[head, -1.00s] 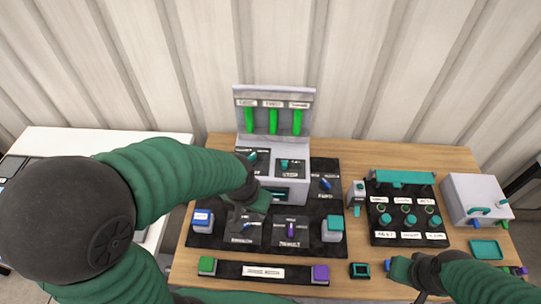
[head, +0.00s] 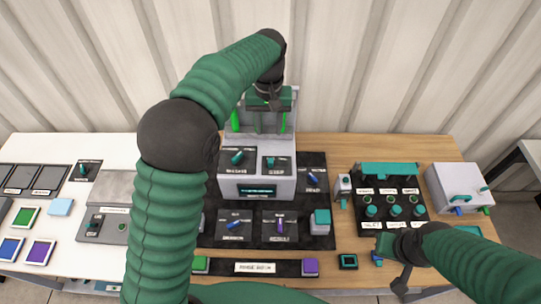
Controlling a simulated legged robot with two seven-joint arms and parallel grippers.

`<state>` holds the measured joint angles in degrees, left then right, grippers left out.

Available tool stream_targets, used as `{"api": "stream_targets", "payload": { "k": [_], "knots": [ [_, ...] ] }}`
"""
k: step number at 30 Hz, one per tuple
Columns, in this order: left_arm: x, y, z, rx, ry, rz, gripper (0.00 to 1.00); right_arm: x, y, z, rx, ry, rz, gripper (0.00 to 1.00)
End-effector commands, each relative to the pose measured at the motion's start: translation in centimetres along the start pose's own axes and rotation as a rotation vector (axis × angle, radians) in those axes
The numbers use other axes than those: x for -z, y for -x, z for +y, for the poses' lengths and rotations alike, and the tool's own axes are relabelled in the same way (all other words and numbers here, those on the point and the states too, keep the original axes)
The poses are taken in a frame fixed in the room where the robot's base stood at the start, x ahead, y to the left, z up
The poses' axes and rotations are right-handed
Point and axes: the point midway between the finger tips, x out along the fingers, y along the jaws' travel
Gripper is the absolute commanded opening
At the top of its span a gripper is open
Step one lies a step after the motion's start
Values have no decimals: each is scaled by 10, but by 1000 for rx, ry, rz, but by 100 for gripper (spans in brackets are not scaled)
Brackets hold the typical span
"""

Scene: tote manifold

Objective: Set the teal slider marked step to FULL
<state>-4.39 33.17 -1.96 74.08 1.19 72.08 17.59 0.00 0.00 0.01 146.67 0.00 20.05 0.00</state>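The control unit (head: 284,186) stands at the middle of the table. On its sloped top, a small teal slider (head: 270,162) sits on a black plate, with a white label that seems to read STEP below it. The label's settings are too small to read. A teal handle (head: 237,158) is on the plate to its left. My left gripper (head: 268,104) hangs in front of the upright green gauges, above and behind the slider and apart from it. Its finger opening is not clear. My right gripper (head: 386,245) is low at the right, by the table front; its fingers are unclear.
Blue and purple switches and a teal-topped block (head: 321,222) sit on the black mat. A valve panel (head: 390,207) and white box (head: 459,188) stand right. A front strip carries green and purple buttons (head: 310,266). A white table (head: 55,150) adjoins at left.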

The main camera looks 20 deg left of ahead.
Motion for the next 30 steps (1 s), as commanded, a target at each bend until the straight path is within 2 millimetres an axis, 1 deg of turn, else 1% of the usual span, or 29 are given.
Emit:
{"api": "stream_targets", "payload": {
  "k": [1, 4, 5, 8, 11, 18, 22, 24, 27, 30],
  "knots": [
    [4, 5, 2, 2, 7, -5, 38, 0, 2, 0, 0, 0, 0, 0],
    [6, 7, 4, 5, 16, -12, 38, 0, 2, 0, 0, 0, 0, 0],
    [6, 5, 4, 5, 16, -13, 38, 0, 2, 0, 0, 0, 0, 0],
    [5, -7, 4, 6, 16, -15, 38, 1, 3, 0, 0, 0, 0, 0],
    [5, -29, 4, 7, 16, -17, 38, 1, 6, 0, 0, 0, 0, 0],
    [4, -92, 3, 7, 15, -17, 38, 4, 17, 0, 0, 0, 0, 0],
    [4, -124, 3, 6, 15, -15, 38, 5, 23, 0, 0, 0, 0, 0],
    [4, -137, 3, 6, 15, -14, 38, 6, 25, 0, 0, 0, 0, 0],
    [4, -152, 3, 6, 15, -12, 38, 6, 27, 0, 0, 0, 0, 0],
    [4, -159, 3, 5, 15, -10, 38, 6, 28, 0, 0, 0, 0, 0]
  ]
}}
